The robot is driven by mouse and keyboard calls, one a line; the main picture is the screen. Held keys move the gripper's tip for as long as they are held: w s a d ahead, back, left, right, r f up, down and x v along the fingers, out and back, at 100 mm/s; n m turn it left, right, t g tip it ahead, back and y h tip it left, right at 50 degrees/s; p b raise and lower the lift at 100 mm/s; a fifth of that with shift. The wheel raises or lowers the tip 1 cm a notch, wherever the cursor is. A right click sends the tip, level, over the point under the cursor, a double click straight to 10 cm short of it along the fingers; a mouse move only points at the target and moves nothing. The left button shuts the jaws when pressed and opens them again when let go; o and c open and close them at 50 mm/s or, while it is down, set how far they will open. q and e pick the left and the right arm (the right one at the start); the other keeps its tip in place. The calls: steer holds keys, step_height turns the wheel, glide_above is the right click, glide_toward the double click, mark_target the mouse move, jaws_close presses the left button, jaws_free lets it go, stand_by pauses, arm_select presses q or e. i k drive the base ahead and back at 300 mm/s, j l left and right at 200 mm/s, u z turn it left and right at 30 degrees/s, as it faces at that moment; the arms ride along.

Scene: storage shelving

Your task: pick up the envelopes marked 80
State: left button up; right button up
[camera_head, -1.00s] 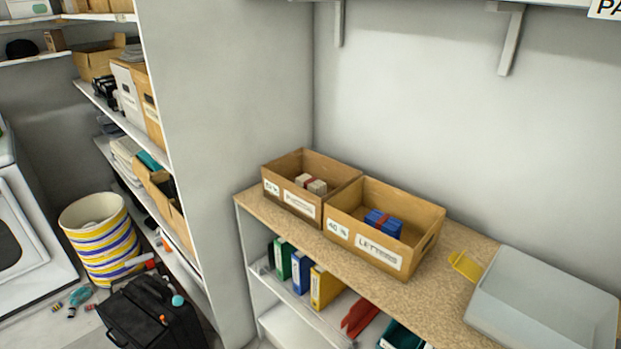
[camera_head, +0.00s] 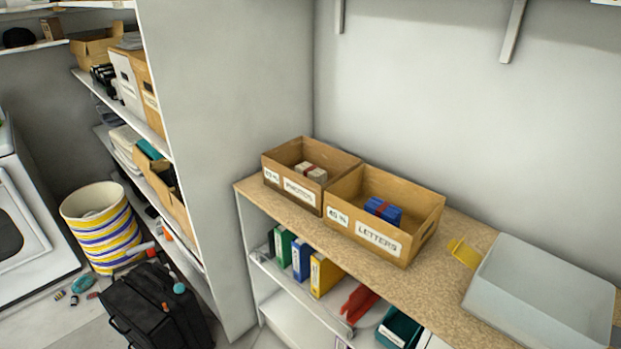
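A blue bundle with a red band (camera_head: 383,210) lies in the cardboard box labelled LETTERS (camera_head: 425,248) on the speckled shelf top. It may be envelopes, but I cannot read any 80 on it. A pale bundle with a red band (camera_head: 311,172) lies in the box to its left, which seems to be labelled PHOTOS (camera_head: 319,203). Both boxes also carry small labels that are too blurred to read surely. The box walls hide the lower parts of both bundles. Neither of my grippers is in view.
A grey bin (camera_head: 540,295) and a yellow item (camera_head: 464,254) stand right of the boxes on the shelf top (camera_head: 400,288). Binders (camera_head: 301,259) stand on the shelf below. A black bag (camera_head: 155,305) and a striped basket (camera_head: 102,228) are on the floor at left.

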mark_target(313, 173)
steer(key=i+j+z, duration=0.2)
steer(key=z, duration=0.25)
steer(key=i+j+z, duration=0.4)
steer(key=k+l, duration=0.05)
